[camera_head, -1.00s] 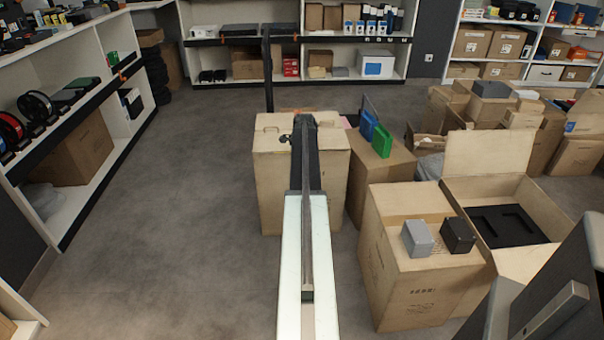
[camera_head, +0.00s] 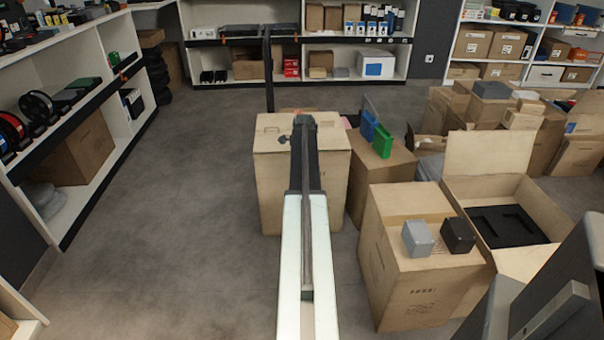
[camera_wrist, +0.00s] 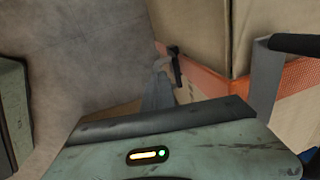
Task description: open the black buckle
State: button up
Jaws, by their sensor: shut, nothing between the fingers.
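A small black piece (camera_wrist: 175,65), which looks like the buckle, shows in the wrist view against an orange band (camera_wrist: 205,67) on a carton. A pale grey strip hangs beside it. I cannot make out its latch or whether it is fastened. In the head view my gripper (camera_head: 286,147) is a small dark shape at the far end of my outstretched arm, above a tall carton (camera_head: 270,185). It is shut and holds nothing. Its fingertips are too small to make out there. The buckle cannot be picked out in the head view.
Another carton with blue and green items (camera_head: 382,141) stands just right of my arm. Nearer right, a closed carton (camera_head: 410,275) carries a grey and a black box beside an open carton. Shelves (camera_head: 75,205) line the left; floor between is clear.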

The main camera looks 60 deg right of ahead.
jog(key=shift+o, duration=1.2)
jog(key=shift+d+f, duration=0.1)
jog(key=shift+d, duration=0.25)
jog(key=shift+d+r+p, duration=0.1)
jog(key=shift+r+p, duration=0.25)
jog(key=shift+s+a+r+p, duration=0.15)
jog(key=shift+a+r+p, duration=0.05)
jog(key=shift+r+p, duration=0.15)
notch_tip(320, 180, up, 7)
jog(key=s+a+p, duration=0.1)
jog(key=a+p, duration=0.1)
jog(key=p, duration=0.5)
jog(key=shift+s+a, duration=0.25)
jog(key=shift+s, duration=0.1)
